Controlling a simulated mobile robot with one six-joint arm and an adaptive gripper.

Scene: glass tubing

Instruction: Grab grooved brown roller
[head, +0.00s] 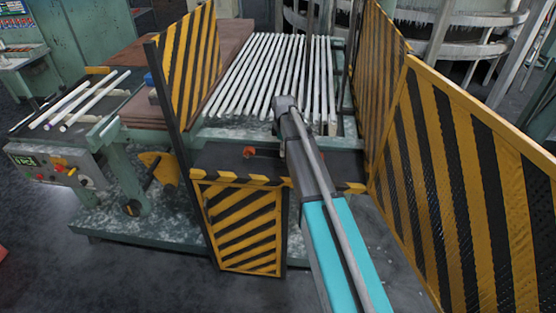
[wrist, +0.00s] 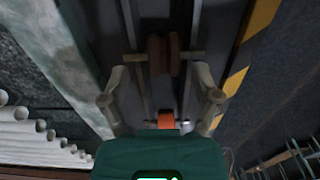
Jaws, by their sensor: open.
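The grooved brown roller (wrist: 163,55) shows in the wrist view, on a dark strip with light rails. My gripper (wrist: 164,60) is open, with one finger on each side of the roller. The finger ends look close to its sides, but I cannot tell whether they touch. In the head view the end of my arm reaches over the dark ledge in front of the tubes. The roller and my fingers cannot be made out there, likely hidden by my arm.
An orange roller-like part (wrist: 166,119) lies below the brown one in the wrist view. Several glass tubes (head: 255,75) lie behind the ledge. Striped yellow-black guards stand at left (head: 190,60) and right (head: 460,170), with a striped panel (head: 240,225) in front.

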